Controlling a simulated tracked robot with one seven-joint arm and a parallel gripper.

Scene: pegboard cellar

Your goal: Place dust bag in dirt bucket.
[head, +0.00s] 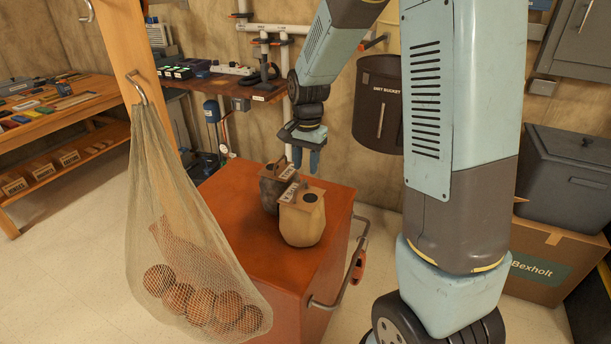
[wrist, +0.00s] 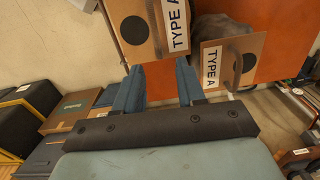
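Two dust bags stand close together on the orange-red cabinet top (head: 231,204). One is tan (head: 301,222), in front; the other is dark grey (head: 270,190), behind it to the left. Each has a cardboard collar marked TYPE A; the tan bag's collar (wrist: 138,30) and the grey bag's collar (wrist: 218,66) show in the wrist view. My gripper (head: 306,160) points down above and behind the bags, apart from them. Its fingers (wrist: 158,88) are spread with nothing between them. The dark brown dirt bucket (head: 375,125) hangs on the back wall, right of my gripper; its inside is hidden.
A net of brown balls (head: 190,255) hangs from a wooden post at front left. A shelf (head: 235,86) with tools and pipes lines the back wall. A metal handle (head: 345,275) sticks out from the cabinet's right side. A grey bin (head: 570,180) and cardboard box stand right.

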